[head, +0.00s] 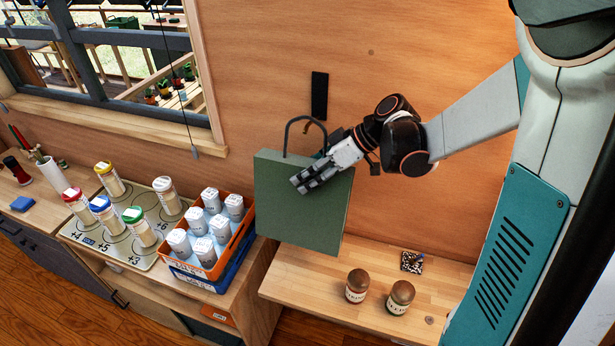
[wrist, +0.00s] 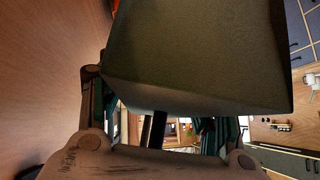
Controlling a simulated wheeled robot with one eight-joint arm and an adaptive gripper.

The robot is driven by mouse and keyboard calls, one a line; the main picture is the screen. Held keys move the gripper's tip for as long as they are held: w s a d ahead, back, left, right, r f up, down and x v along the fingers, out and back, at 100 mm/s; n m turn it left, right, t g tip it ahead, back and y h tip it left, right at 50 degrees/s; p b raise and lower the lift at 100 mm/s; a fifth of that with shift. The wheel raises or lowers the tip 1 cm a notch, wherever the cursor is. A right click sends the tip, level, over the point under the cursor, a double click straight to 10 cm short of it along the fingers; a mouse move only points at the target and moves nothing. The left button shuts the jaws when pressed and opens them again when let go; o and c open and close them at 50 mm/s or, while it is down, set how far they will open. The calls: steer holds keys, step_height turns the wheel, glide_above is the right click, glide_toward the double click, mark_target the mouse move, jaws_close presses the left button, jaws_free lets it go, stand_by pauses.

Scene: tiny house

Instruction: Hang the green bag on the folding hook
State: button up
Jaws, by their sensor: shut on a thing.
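The green bag (head: 301,212) is a boxy, upright bag with a dark looped handle (head: 305,119) rising from its top. It hangs in front of the wood wall, above the low bench. My gripper (head: 304,183) lies across the bag's upper front and is shut on the bag; the exact grip point is hard to see. In the wrist view the bag (wrist: 200,60) fills the upper middle. A black plate (head: 319,96), seemingly the folding hook, is fixed to the wall just above and behind the handle. Whether the handle touches it cannot be told.
Below the bag, the wooden bench (head: 318,265) holds two brown-lidded jars (head: 357,286) and a small patterned item (head: 411,262). At left, an orange crate (head: 211,270) of white bottles stands beside a tray (head: 140,262) with several capped jars. A window (head: 115,65) is at upper left.

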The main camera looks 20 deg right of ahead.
steer(key=shift+w+d, duration=0.4)
steer(key=shift+w, duration=0.2)
steer(key=shift+w+d, duration=0.4)
steer(key=shift+w, duration=0.2)
steer(key=shift+w+d+f+b, duration=0.25)
steer(key=shift+w+f+b, duration=0.05)
steer(key=shift+f+b, duration=0.2)
steer(key=shift+w+d+f+b, duration=0.2)
steer(key=shift+w+f+b, duration=0.05)
steer(key=shift+f+b, duration=0.2)
steer(key=o, duration=1.8)
